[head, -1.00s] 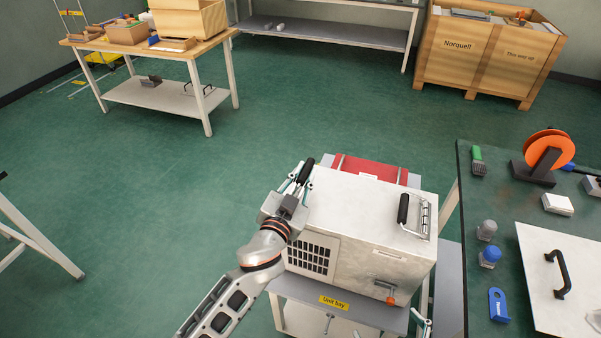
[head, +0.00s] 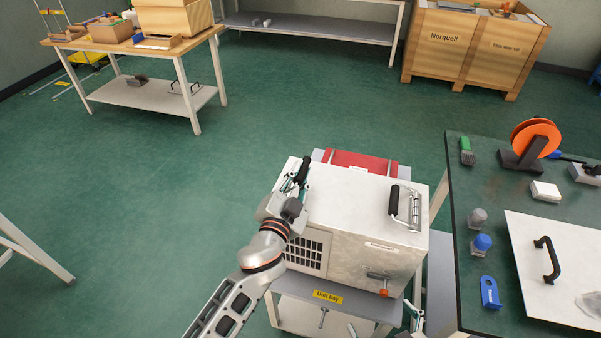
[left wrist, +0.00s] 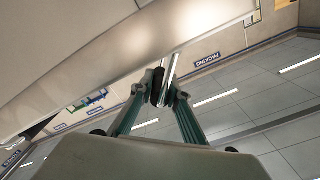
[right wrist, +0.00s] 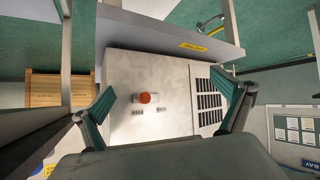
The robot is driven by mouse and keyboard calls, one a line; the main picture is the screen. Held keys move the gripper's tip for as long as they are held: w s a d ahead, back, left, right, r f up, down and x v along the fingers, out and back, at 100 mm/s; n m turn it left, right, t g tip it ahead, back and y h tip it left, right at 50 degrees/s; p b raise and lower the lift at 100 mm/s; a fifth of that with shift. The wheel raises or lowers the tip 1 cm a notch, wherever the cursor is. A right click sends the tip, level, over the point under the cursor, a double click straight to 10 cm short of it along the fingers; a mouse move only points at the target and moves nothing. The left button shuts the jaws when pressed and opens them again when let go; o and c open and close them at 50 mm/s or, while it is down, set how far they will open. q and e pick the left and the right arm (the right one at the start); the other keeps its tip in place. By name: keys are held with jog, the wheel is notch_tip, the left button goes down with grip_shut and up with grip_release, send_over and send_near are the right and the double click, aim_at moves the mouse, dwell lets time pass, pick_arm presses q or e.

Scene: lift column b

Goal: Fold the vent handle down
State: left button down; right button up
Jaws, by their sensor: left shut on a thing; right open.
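The pale grey unit (head: 350,205) sits on a stand, with a vent grille (head: 304,252) low on its front left. My left gripper (head: 300,187) is shut on the black-gripped handle (head: 304,166) at the unit's top left edge; the left wrist view shows the black grip (left wrist: 156,92) between the fingertips. A second black-gripped folding handle (head: 394,201) lies at the top right. An orange-tipped lever (head: 384,293) is low on the front right. My right gripper (right wrist: 167,92) is open and empty, facing the front, with the orange tip (right wrist: 147,98) between its fingers in view.
The grey stand carries a yellow "Unit bay" label (head: 328,296). A red case (head: 360,162) is behind the unit. A dark green table (head: 463,210) with a reel, bottles and a handled white panel stands close on the right. Open floor (head: 150,220) lies to the left.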

pick_arm(q)
jog(key=c, duration=2)
grip_release()
jog(key=shift+o, duration=0.2)
jog(key=v, duration=1.2)
